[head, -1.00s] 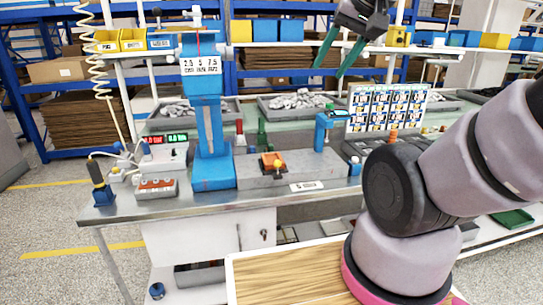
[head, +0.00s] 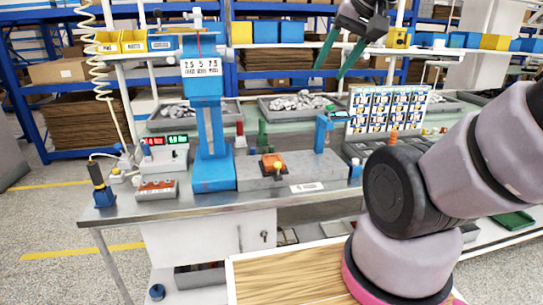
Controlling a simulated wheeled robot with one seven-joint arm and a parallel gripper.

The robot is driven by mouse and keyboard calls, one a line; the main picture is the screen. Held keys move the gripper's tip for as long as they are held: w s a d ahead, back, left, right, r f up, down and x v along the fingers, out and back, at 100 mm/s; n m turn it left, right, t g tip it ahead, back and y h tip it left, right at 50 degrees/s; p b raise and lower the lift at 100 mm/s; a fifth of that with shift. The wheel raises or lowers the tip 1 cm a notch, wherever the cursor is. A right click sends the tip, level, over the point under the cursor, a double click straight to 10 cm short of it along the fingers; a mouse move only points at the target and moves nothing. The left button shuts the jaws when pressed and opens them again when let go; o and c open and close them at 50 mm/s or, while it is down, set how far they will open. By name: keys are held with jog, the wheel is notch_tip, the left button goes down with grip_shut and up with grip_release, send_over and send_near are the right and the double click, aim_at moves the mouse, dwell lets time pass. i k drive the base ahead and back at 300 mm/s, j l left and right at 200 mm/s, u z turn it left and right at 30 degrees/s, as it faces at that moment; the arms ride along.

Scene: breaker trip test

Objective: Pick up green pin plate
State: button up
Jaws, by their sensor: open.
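I cannot make out a green pin plate for certain in the head view. A narrow upright green piece (head: 262,137) stands behind the grey fixture block, partly hidden. A green tray (head: 513,221) lies low at the right, partly hidden by my arm. My gripper (head: 329,58) hangs high above the back of the bench, its two green fingers apart and nothing between them. It is well above the bench surface and clear of all parts there.
The grey fixture block (head: 318,172) bears an orange part (head: 271,165). A blue press (head: 208,130) stands left of it, a blue bracket (head: 322,132) right. Trays of metal parts (head: 300,105) lie behind. A card board (head: 390,108) stands at right. My arm covers the right front.

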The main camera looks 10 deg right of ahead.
aim_at(270, 148)
jog(key=i+l, duration=0.1)
jog(key=i, duration=0.3)
jog(key=i+l, duration=0.1)
jog(key=i, duration=0.35)
